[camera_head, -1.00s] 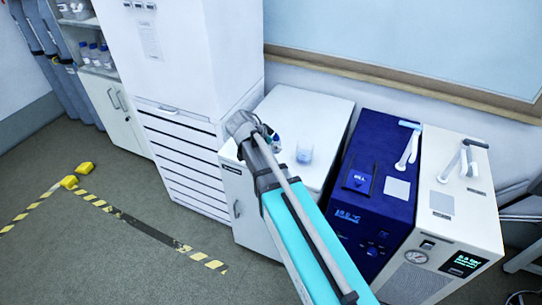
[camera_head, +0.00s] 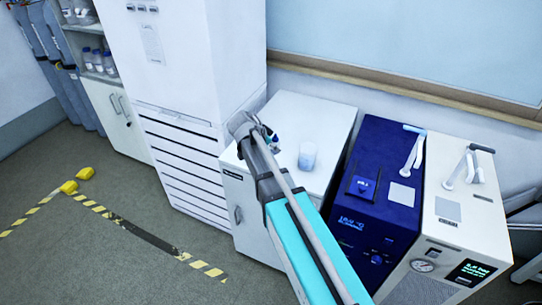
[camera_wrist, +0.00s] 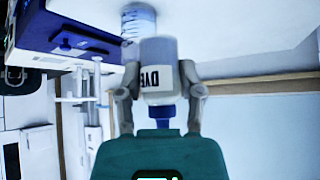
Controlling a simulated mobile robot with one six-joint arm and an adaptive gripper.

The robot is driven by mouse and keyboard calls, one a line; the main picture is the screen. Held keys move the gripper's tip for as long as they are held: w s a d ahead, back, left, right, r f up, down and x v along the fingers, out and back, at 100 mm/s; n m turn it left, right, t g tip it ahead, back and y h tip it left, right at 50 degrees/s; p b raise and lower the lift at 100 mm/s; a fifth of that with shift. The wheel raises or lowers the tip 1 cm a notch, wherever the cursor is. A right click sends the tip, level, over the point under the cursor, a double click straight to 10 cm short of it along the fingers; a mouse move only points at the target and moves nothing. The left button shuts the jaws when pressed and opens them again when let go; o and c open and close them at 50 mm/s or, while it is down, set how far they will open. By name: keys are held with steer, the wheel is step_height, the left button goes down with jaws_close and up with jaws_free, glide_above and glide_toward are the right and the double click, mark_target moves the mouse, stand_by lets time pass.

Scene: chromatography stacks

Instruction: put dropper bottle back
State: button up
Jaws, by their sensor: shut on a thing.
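In the head view my gripper (camera_head: 264,135) is over the white cabinet's top; the arm hides most of the bottle there. A clear beaker with blue markings (camera_head: 307,155) stands on the cabinet top, right of my gripper. It also shows behind the bottle in the wrist view (camera_wrist: 138,20).
The white cabinet top (camera_head: 318,115) has free room behind the beaker. A dark blue instrument (camera_head: 375,210) and a white instrument with a gauge (camera_head: 445,225) stand to the right. A tall white unit (camera_head: 185,60) stands left. Shelves with bottles (camera_head: 98,60) are farther left.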

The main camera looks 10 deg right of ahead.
steer(key=w+f+b, duration=0.5)
steer(key=w+f, duration=0.1)
steer(key=w, duration=0.1)
steer(key=shift+w+f+b, duration=0.2)
steer(key=shift+b, duration=0.2)
steer(key=shift+w+f+b, duration=0.45)
steer(key=shift+f+b, duration=1.55)
steer(key=shift+f, duration=0.05)
steer(key=shift+s+f, duration=0.1)
steer(key=shift+f, duration=0.05)
steer(key=o, duration=0.6)
steer(key=shift+r, duration=0.25)
